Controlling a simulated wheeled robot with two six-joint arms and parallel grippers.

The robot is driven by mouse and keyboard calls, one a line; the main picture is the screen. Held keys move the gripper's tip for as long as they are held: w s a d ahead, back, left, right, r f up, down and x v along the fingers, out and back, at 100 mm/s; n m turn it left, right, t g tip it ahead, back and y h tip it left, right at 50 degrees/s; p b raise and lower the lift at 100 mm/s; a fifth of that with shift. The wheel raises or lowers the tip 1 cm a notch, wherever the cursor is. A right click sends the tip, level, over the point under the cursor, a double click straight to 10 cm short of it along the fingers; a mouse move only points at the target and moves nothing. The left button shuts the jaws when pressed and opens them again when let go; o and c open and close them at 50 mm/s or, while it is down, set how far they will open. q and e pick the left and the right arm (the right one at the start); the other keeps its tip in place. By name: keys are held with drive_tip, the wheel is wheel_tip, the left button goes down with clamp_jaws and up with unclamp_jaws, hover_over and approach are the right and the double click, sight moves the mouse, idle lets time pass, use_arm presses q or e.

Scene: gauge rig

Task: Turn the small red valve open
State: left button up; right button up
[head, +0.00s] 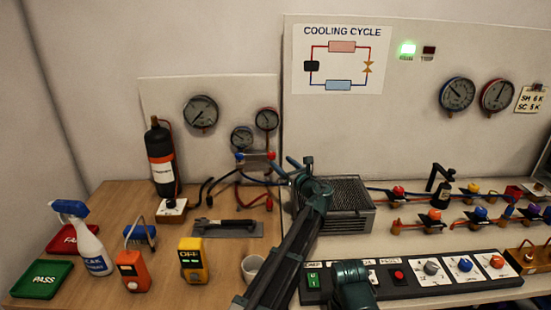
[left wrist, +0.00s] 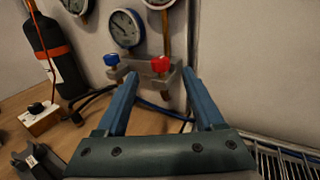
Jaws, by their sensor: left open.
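The small red valve (head: 271,155) is a red knob on a grey manifold block below the gauges on the left back panel. A blue knob (head: 239,156) sits to its left. In the left wrist view the red valve (left wrist: 160,65) shows between and just beyond the fingertips, with the blue knob (left wrist: 111,60) outside the left finger. My left gripper (head: 281,163) is open and empty, its fingers pointing at the manifold (left wrist: 145,68). I cannot tell whether a finger touches it. My right gripper is not seen.
Hoses (head: 225,182) hang below the manifold. A black bottle (head: 161,160) stands to the left. A metal wire-topped box (head: 349,212) is close to the right of my gripper. A spray bottle (head: 88,240), orange meter (head: 132,271) and yellow meter (head: 193,262) stand in front.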

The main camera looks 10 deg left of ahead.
use_arm(q)
drive_tip(key=shift+v, duration=2.6)
